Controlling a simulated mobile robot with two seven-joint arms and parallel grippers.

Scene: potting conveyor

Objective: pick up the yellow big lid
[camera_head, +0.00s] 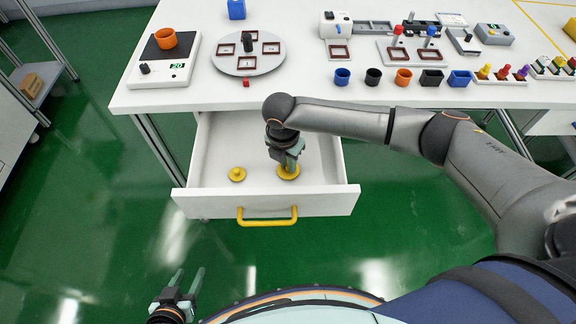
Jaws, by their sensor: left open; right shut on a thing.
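Two yellow lids lie in the open white drawer. The larger yellow lid (288,175) is at the right, under my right gripper (288,165). My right gripper points down and is shut on this lid, with its fingers hiding the lid's middle. The lid appears to be at the drawer floor; whether it is lifted is hard to tell. The smaller yellow lid (237,174) lies to the left with its knob up. My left gripper (186,282) is open and empty, low at the bottom left, in front of the drawer and apart from it.
The drawer (210,201) is pulled out below the white table, with a yellow handle (267,217) at its front. An orange cup (166,39) stands on a scale (150,73). A round turntable (247,65) and several small cups stand along the table. The drawer's left part is free.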

